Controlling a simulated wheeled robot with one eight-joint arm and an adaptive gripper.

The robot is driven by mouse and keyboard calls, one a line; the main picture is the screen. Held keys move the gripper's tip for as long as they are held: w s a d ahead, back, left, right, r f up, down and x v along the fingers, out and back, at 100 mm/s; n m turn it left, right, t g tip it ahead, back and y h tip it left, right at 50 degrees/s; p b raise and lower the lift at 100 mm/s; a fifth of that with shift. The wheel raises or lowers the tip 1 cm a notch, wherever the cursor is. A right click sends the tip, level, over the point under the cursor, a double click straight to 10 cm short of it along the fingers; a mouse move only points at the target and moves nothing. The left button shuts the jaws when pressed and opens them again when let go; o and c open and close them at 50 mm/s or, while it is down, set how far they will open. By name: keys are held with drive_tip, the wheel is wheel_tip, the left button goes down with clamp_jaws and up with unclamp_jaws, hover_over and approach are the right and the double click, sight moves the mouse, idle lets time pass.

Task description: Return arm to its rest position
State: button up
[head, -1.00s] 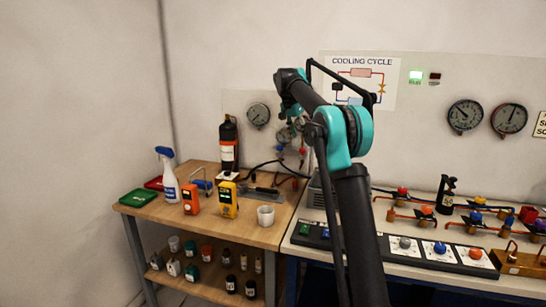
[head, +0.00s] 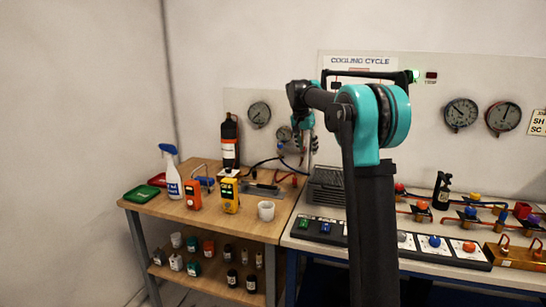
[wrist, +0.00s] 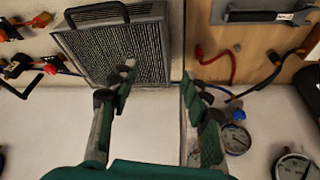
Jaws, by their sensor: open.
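My arm, black with teal joints, rises in front of the bench in the head view and bends at a teal elbow. My gripper (head: 304,140) hangs from its end in front of the wall panel, clear of the bench. In the wrist view my gripper (wrist: 158,82) has its two dark-green fingers apart, with nothing between them. The grey finned box (wrist: 115,48) lies beyond the left finger. The same finned box (head: 327,187) shows in the head view, partly behind my arm.
A wooden table (head: 160,207) at left holds a spray bottle (head: 170,170), a yellow meter (head: 230,194), a white cup (head: 266,210) and a black cylinder (head: 230,142). A bench with valves (head: 435,242) extends right. Wall gauges (head: 461,112) are behind. Air above the table is free.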

drive_tip(key=s+d+f+n, duration=0.1)
drive_tip(key=s+f+n, duration=0.1)
drive_tip(key=s+f, duration=0.7)
drive_tip(key=s+d+f+n+y, duration=0.1)
drive_tip(key=s+f, duration=0.8)
drive_tip(key=s, duration=1.2)
drive_tip(key=s+d+f+n+t+y, duration=0.1)
drive_tip(key=s+d+f+n, duration=0.2)
drive_tip(key=s+f, duration=0.7)
drive_tip(key=s+n, duration=0.1)
drive_tip(key=s, duration=0.4)
drive_tip(key=shift+s, duration=0.3)
